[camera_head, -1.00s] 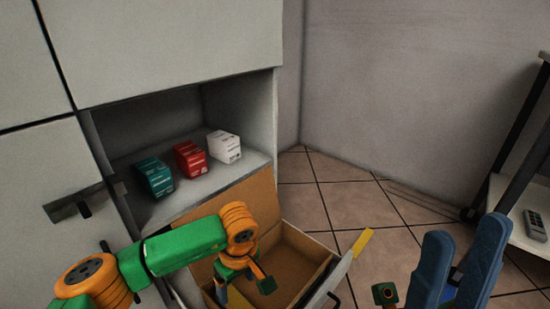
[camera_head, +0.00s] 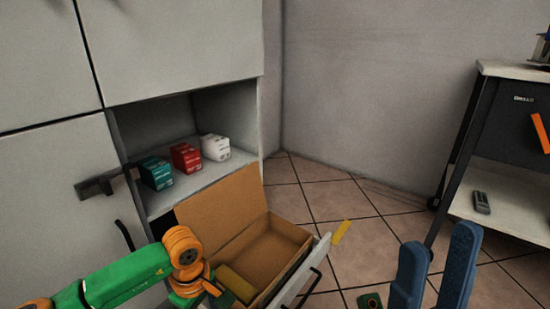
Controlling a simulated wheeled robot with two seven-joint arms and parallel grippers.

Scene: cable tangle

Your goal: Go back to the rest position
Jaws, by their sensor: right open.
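My right gripper (camera_head: 438,240) is at the bottom right, with its two blue fingers pointing up and spread apart. My left arm (camera_head: 125,277), green with orange joints, comes in from the lower left and is bent. Its wrist end (camera_head: 190,275) is in front of the left side of an open drawer. The left gripper's fingers cannot be made out at the bottom of the picture.
An open cardboard box (camera_head: 224,212) sits in the pulled-out drawer (camera_head: 300,272), with a yellow item (camera_head: 236,284) inside. Teal (camera_head: 155,173), red (camera_head: 186,158) and white (camera_head: 215,147) boxes stand on the cabinet shelf. A table (camera_head: 515,71) with a lower shelf stands at right. Tiled floor lies between.

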